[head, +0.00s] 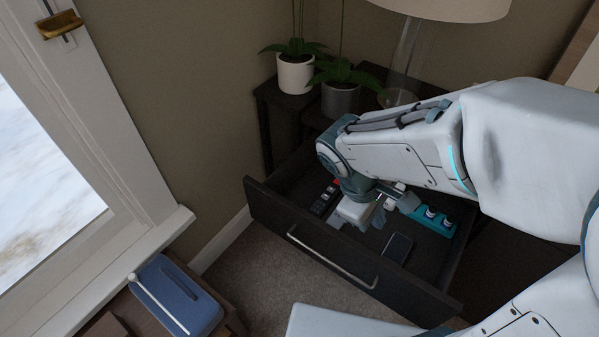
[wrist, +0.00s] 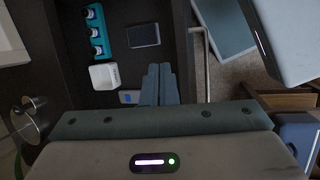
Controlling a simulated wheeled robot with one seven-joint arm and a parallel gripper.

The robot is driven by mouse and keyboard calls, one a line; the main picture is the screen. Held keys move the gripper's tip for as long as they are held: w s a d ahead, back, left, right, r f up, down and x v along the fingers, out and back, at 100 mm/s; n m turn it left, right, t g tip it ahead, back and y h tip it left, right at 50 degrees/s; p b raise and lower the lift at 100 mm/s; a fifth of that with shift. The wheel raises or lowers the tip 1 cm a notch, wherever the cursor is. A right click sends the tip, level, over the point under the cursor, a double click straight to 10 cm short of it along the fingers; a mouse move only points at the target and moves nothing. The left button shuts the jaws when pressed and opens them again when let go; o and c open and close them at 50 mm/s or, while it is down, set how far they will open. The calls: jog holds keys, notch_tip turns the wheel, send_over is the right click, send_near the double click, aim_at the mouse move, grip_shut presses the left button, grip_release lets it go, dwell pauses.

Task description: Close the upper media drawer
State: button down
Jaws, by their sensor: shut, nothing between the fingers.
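The upper media drawer (head: 270,213) is a dark drawer pulled well out of its cabinet, with a long metal bar handle (head: 330,258) on its front. In the wrist view the drawer front (wrist: 181,35) and the handle (wrist: 199,70) lie just right of my fingers. My gripper (wrist: 160,72) is shut and empty, its fingers together. It is over the drawer's inside, behind the front panel; I cannot tell whether it touches anything. My arm hides part of the drawer and the cabinet.
The drawer holds a teal tray with small bottles (head: 432,219), a phone (head: 397,248), a dark remote (head: 323,201) and a white box (wrist: 104,76). Potted plants (head: 296,74) and a lamp (head: 408,60) stand above. A blue case (head: 178,298) is at lower left. Carpet (head: 250,265) lies before the drawer.

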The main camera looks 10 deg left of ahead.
jog(key=s+a+f+n+t, duration=0.2)
jog(key=s+a+n+t, duration=0.1)
jog(key=a+n, duration=0.4)
jog(key=s+a+f+n+t, duration=0.2)
jog(key=a+n, duration=0.4)
jog(key=a, duration=0.2)
jog(key=s+a+f+n+t, duration=0.2)
jog(key=s+a+n+t, duration=0.1)
jog(key=a+n, duration=0.4)
jog(key=m+b, duration=0.1)
send_near(297, 216)
jog(key=shift+y, duration=0.4)
jog(key=x, duration=0.5)
jog(key=shift+s+d+f, duration=0.2)
jog(key=shift+s+f, duration=0.1)
jog(key=shift+w+d, duration=0.25)
jog(key=shift+w, duration=0.35)
jog(key=shift+w+b, duration=0.1)
jog(key=shift+b, duration=0.2)
